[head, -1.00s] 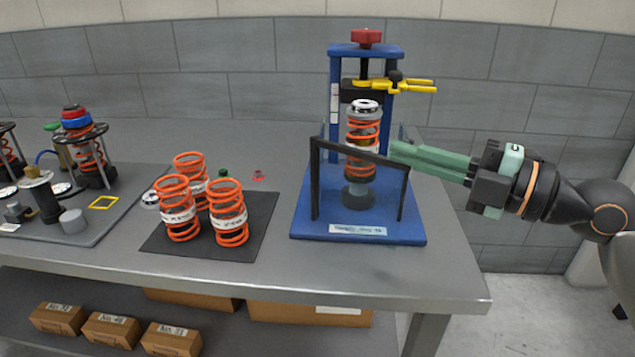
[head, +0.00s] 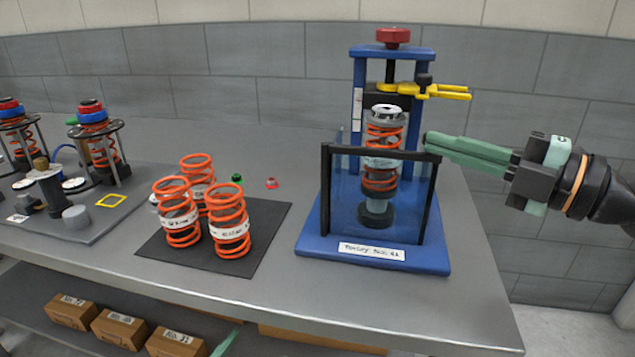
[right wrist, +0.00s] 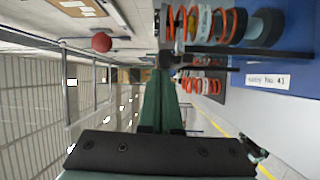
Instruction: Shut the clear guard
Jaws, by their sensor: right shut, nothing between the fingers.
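The clear guard (head: 331,205) is a see-through panel with a black frame on a blue press fixture (head: 425,262). It stands roughly upright in front of the orange spring strut (head: 383,135). Its top bar slants slightly down to the right. My right gripper (head: 430,140) is shut and empty, its green fingertips at the guard's upper right corner; I cannot tell whether they touch it. In the right wrist view the shut fingers (right wrist: 160,80) show beside a black frame bar (right wrist: 232,50). A green sliver, apparently my left gripper (head: 225,344), shows at the bottom edge of the head view.
A yellow clamp handle (head: 445,92) and a red knob (head: 393,37) sit high on the press. Loose orange springs (head: 230,222) stand on a black mat (head: 265,235) to the left. A tray of assembled struts (head: 85,228) lies further left. The bench front is clear.

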